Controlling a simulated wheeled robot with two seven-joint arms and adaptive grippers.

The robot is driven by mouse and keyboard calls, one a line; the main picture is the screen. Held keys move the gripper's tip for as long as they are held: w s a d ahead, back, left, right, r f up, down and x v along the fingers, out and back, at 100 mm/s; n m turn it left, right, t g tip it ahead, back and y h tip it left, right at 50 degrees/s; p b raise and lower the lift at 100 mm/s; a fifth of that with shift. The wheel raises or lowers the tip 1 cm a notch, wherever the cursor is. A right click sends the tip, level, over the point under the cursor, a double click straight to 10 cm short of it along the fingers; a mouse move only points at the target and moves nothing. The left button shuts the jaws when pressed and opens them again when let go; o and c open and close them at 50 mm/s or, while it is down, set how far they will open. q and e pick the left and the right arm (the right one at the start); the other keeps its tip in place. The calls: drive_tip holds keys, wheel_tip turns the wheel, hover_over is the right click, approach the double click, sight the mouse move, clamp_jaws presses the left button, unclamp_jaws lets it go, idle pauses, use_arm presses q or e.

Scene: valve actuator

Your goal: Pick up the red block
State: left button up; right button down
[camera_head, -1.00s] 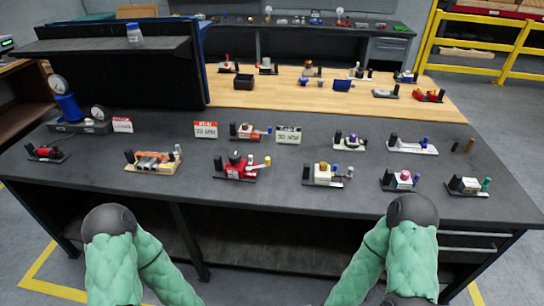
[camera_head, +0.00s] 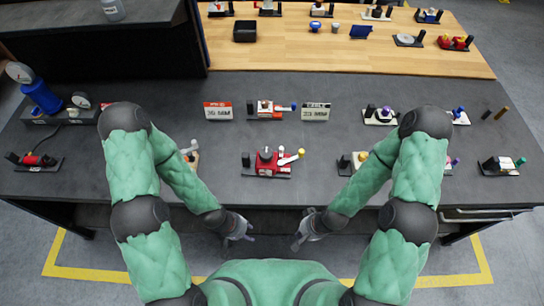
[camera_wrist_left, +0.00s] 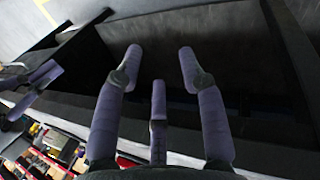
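A red valve unit (camera_head: 268,161) on a dark base stands near the front middle of the dark table, with a dark knob and white and yellow parts on top. Other red-bodied units are a small one (camera_head: 38,161) at the far left and one (camera_head: 456,43) at the back right. I cannot tell which is the red block. My left gripper (camera_head: 238,233) is in front of the table's front edge, apart from the units. Its purple fingers (camera_wrist_left: 158,75) are spread with nothing between them. My right gripper (camera_head: 302,238) is beside it, also off the table; its fingers are too small to judge.
Several other valve units stand on the table, some partly behind my arms. A red-topped sign (camera_head: 218,111) and a dark-topped sign (camera_head: 316,112) stand behind the red unit. A blue gauge stand (camera_head: 42,98) is at the left. A wooden worktop (camera_head: 290,55) lies behind.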

use_arm(q)
drive_tip(key=shift+o, duration=0.6)
drive_tip(key=shift+s+d, duration=0.1)
drive_tip(key=o, duration=0.4)
drive_tip(key=shift+o, duration=1.2)
drive_tip(key=shift+w+d+r, duration=0.15)
drive_tip(key=shift+w+d, duration=0.05)
drive_tip(key=shift+d, duration=0.05)
drive_tip(key=n+y, duration=0.4)
drive_tip(key=n, duration=1.1)
approach(267, 153)
drive_tip(key=f, duration=1.1)
drive_tip(key=shift+w+f, duration=0.15)
drive_tip(key=shift+w, duration=0.05)
